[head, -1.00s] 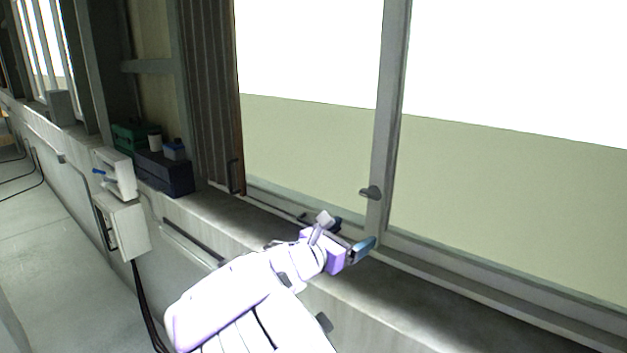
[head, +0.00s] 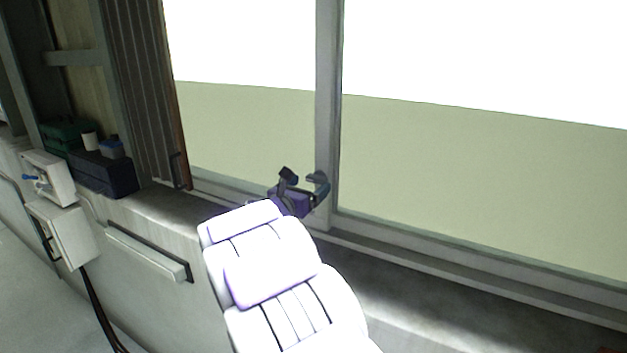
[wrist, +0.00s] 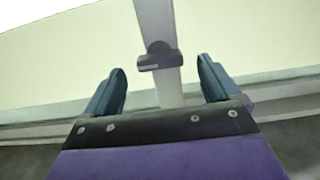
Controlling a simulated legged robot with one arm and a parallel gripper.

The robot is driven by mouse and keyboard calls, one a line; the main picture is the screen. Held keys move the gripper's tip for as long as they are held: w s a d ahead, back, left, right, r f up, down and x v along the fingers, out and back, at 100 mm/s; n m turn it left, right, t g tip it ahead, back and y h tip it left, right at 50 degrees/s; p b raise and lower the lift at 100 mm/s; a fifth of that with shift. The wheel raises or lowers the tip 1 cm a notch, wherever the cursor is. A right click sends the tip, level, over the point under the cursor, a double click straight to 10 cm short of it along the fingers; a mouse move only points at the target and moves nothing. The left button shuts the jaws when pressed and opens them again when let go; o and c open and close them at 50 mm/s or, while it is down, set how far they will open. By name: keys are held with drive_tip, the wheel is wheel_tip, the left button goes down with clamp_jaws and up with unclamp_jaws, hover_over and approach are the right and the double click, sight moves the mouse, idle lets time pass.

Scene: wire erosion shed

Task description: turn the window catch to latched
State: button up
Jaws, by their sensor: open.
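The window catch (wrist: 160,58) is a small dark grey piece on the upright window post (wrist: 156,20). In the wrist view it sits between and just beyond the two blue fingertips of my gripper (wrist: 161,82), with clear gaps on both sides. In the head view the catch (head: 316,176) shows on the lower part of the post (head: 328,100), right by my gripper (head: 306,178). My gripper is open and empty, its fingers pointing at the post. The catch's lower part is partly hidden by my gripper in the head view.
A concrete sill (head: 400,290) runs below the window. A dark blue box (head: 103,174) and a green case (head: 65,136) stand at its left end. Pale wall boxes (head: 62,234) and a white rail (head: 146,252) are on the wall below.

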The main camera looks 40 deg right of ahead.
sight(314, 180)
drive_tip(key=x, duration=0.3)
drive_tip(key=shift+w+d+r, duration=0.1)
drive_tip(key=shift+w+d, duration=0.1)
drive_tip(key=shift+a, duration=0.2)
drive_tip(key=shift+d, duration=0.25)
drive_tip(key=c, duration=0.5)
drive_tip(key=shift+a, duration=0.1)
drive_tip(key=c, duration=0.6)
